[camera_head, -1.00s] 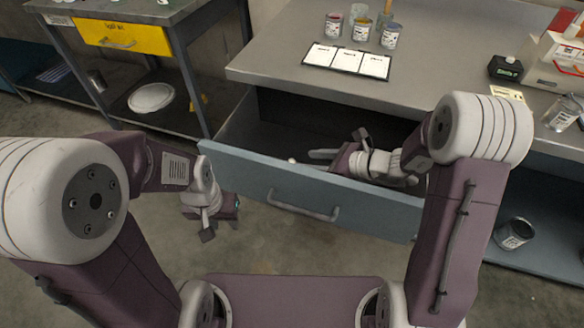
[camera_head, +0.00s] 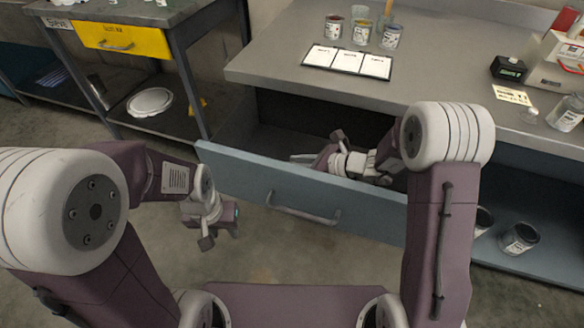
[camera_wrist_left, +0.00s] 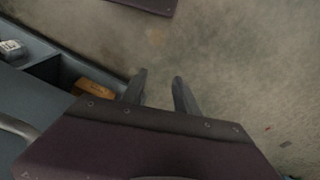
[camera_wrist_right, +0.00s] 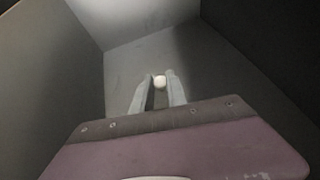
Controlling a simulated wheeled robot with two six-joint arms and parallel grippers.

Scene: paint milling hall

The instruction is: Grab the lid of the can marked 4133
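A small white round thing (camera_wrist_right: 159,81) shows between or just beyond the tips; contact is unclear. My left gripper (camera_head: 206,243) is open and empty over the floor, left of the drawer, as the left wrist view (camera_wrist_left: 160,85) shows.
Three white cards (camera_head: 347,61) lie before the cans. An open can (camera_head: 519,238) stands on the lower shelf. A white plate (camera_head: 150,102) lies under the side table.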

